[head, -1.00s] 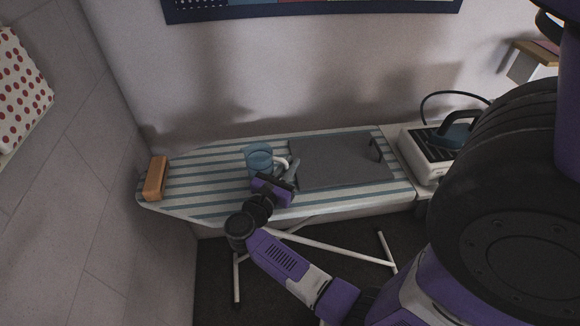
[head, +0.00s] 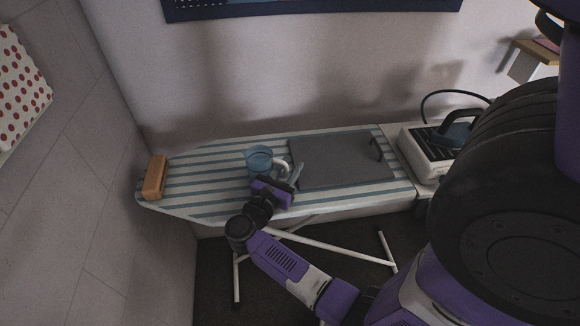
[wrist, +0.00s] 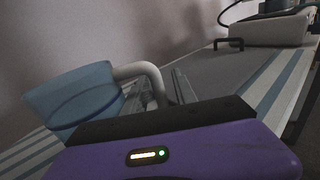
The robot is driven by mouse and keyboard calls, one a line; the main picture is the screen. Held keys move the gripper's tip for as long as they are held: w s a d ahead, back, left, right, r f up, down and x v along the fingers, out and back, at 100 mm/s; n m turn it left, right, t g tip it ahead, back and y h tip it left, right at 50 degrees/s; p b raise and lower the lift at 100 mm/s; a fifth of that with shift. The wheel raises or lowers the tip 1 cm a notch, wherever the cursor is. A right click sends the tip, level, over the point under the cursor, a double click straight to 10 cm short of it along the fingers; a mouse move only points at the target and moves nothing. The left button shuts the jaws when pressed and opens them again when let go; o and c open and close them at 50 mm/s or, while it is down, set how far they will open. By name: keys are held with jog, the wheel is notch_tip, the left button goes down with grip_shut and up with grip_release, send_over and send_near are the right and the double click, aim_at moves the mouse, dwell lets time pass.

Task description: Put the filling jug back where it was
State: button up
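The filling jug (head: 258,161) is a translucent blue cup with a white handle (head: 281,167). It stands upright on the striped ironing board (head: 210,193), left of the grey mat. My gripper (head: 285,179) is low over the board on the handle side of the jug. Its fingers are apart, with the handle between them and a visible gap to the right finger. In the wrist view the jug (wrist: 75,97) is at the left, and its handle curves down between the fingers. The handle's lower end is hidden behind my gripper body.
A grey mat (head: 335,158) with a dark handle lies just right of the jug. A steam station (head: 425,152) with an iron (head: 456,134) stands at the board's right end. A wooden block (head: 155,177) is at the left end. The striped area left of the jug is clear.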

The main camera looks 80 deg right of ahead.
jog(key=shift+r+p, duration=0.15)
jog(key=shift+p, duration=0.15)
jog(key=b+v, duration=0.3)
jog(key=v, duration=0.4)
jog(key=shift+a, duration=0.1)
jog(key=shift+s+a+r+n+t+h, duration=0.15)
jog(key=shift+a+n+t+h, duration=0.15)
jog(key=shift+a+n, duration=0.25)
jog(key=s+a+r+n+t+y, duration=0.15)
jog(key=a+r+n+t, duration=0.35)
jog(key=a+n+t, duration=0.75)
jog(key=s+a+r+n+t+y, duration=0.1)
jog(key=a+r+n+t+y, duration=0.4)
jog(key=n, duration=1.3)
jog(key=s+a+f+n+y, duration=0.1)
jog(key=s+a+n+y, duration=0.2)
jog(key=n, duration=0.5)
jog(key=s+a+f+n+y, duration=0.1)
jog(key=s+a+n+y, duration=0.2)
jog(key=n, duration=0.6)
jog(key=s+a+n+t+y, duration=0.1)
jog(key=s+a+n+y, duration=0.2)
jog(key=a+n+y, duration=0.2)
jog(key=a+n, duration=0.1)
jog(key=n, duration=0.2)
jog(key=shift+a+f, duration=0.25)
jog(key=shift+f, duration=0.15)
jog(key=shift+y, duration=0.25)
